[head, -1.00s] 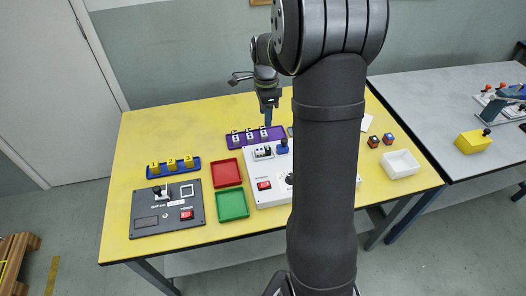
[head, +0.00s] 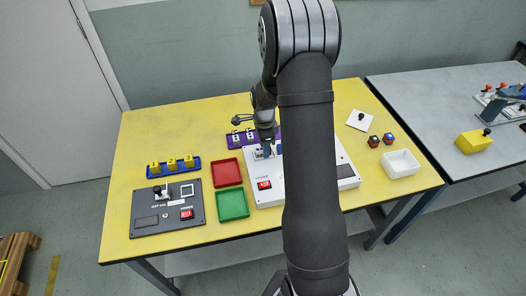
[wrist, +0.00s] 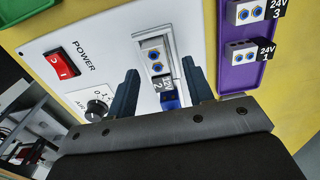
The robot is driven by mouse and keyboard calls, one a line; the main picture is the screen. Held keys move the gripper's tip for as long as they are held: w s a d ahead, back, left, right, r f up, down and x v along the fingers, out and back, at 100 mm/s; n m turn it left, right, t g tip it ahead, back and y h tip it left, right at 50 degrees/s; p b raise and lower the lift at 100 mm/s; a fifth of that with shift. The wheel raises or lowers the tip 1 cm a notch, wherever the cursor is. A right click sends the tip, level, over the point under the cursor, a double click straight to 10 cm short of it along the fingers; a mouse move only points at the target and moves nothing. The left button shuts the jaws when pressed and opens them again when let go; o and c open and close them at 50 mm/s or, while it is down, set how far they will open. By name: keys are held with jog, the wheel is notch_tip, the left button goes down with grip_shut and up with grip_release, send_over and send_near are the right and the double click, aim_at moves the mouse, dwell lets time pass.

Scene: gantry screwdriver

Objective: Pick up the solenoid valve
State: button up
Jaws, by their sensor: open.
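A grey solenoid valve (wrist: 154,53) with two blue-ringed ports sits in a recessed slot of the white control panel (wrist: 105,50). Its black label and a blue part (wrist: 170,100) show just below the ports in the wrist view. My gripper (wrist: 161,85) is open and empty, its two dark fingers on either side of the slot. In the head view my gripper (head: 266,151) is over the panel's upper left, and it hides much of the slot. I cannot tell whether the fingers touch the valve.
A purple tray (wrist: 236,74) holding valves marked 24V 1 and 24V 3 lies beside the panel. Red (head: 227,173) and green (head: 232,204) trays lie left of the panel. A red power switch (wrist: 62,65) and an air knob (wrist: 96,108) stick up nearby.

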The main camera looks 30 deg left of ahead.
jog(key=shift+f, duration=0.5)
grip_shut()
jog(key=shift+r, duration=0.15)
